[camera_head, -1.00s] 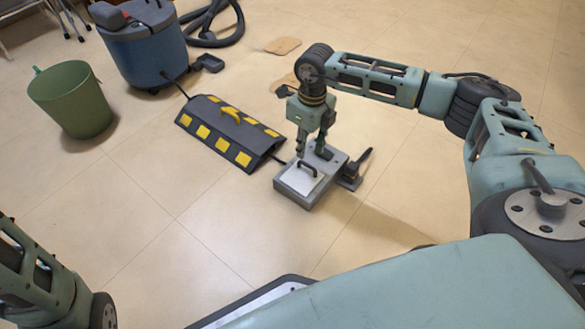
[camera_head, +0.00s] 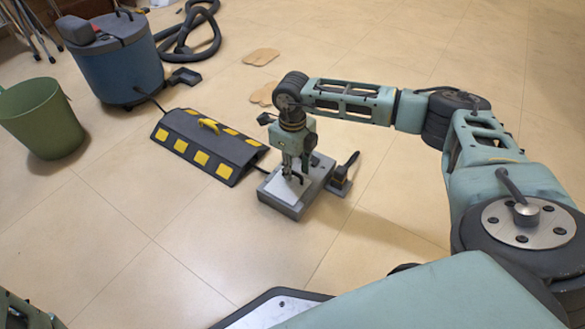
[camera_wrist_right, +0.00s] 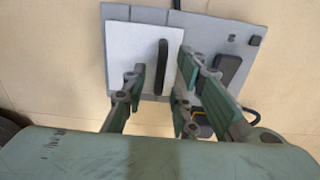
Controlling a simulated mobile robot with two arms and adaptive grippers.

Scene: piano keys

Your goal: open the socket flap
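The socket box (camera_head: 283,207) is a grey block on the floor. Its pale socket flap (camera_head: 277,189) lies flat on top, and the flap also shows in the right wrist view (camera_wrist_right: 122,45). A dark upright handle (camera_wrist_right: 162,66) stands on the flap near its right side. My right gripper (camera_head: 296,177) is over the flap, pointing down. In the right wrist view its fingers (camera_wrist_right: 161,70) are spread, one each side of the handle, with gaps visible. My left gripper is out of view; only a bit of the left arm shows at lower left.
A dark lever (camera_head: 346,167) stands beside the box on its right. A black and yellow cable ramp (camera_head: 208,145) lies left of it. Farther left are a blue vacuum (camera_head: 120,62) and a green bin (camera_head: 42,118). Floor in front is clear.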

